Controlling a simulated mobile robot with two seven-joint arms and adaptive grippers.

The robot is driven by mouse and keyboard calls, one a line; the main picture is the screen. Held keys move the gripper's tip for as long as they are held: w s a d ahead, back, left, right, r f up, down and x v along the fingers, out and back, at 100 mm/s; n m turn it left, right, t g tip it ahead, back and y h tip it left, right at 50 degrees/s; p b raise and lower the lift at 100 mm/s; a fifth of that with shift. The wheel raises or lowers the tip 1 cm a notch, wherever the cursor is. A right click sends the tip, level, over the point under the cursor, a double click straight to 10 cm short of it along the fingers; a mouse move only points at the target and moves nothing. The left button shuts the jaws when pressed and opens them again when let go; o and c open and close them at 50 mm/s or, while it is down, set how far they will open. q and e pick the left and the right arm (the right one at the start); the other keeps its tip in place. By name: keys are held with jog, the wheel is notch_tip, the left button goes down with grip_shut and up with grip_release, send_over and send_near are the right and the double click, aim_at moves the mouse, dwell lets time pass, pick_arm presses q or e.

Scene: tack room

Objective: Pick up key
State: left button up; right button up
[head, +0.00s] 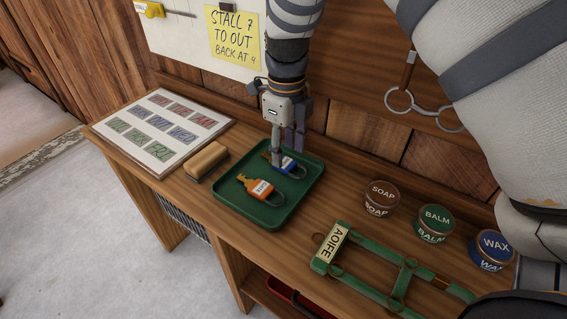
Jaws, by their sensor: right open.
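A green tray (262,220) on the wooden bench holds two keys with tags. One key with an orange tag (261,188) lies in the front left part of the tray, with a dark ring at its right end. Another key with a blue tag (290,166) lies towards the back of the tray, with a dark ring on its right. My right gripper (285,160) points down over the blue-tagged key, its fingers open and partly hiding that key. I cannot tell whether the fingers touch it. My left gripper is not in view.
A brown brush (206,161) and a day chart (161,131) lie left of the tray. Soap (381,198), balm (434,223) and wax (491,250) tins stand right. A green halter (352,284) lies in front of them. A bit (425,107) hangs on the wall.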

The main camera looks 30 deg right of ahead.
aim_at(286, 163)
notch_tip(286, 163, down, 3)
jog(key=shift+f, duration=0.2)
jog(key=shift+r, duration=0.1)
jog(key=c, duration=0.9)
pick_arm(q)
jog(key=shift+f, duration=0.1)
